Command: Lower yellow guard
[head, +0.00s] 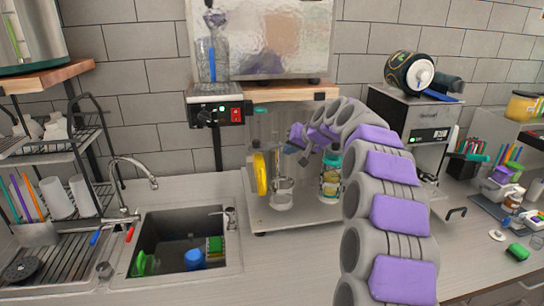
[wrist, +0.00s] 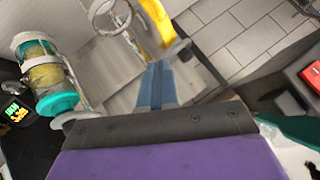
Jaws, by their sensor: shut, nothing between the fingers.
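The yellow guard (head: 261,174) hangs upright as a curved strip at the left front of the cup sealer (head: 262,222). In the wrist view the yellow guard (wrist: 160,20) is at the top, just beyond the fingertips, with a thinner yellow edge beside it. My gripper (head: 290,149) is to the right of and a little above the guard in the head view. Its blue fingers (wrist: 158,68) are together and empty, and seem apart from the guard. A clear cup (head: 282,198) sits in the sealer below the gripper.
A layered cup with a teal lid (head: 330,178) stands at the sealer's right side. A control box with red switch (head: 220,114) is above left. A sink (head: 180,240) lies left, and a dark machine (head: 415,125) stands right. The counter in front is clear.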

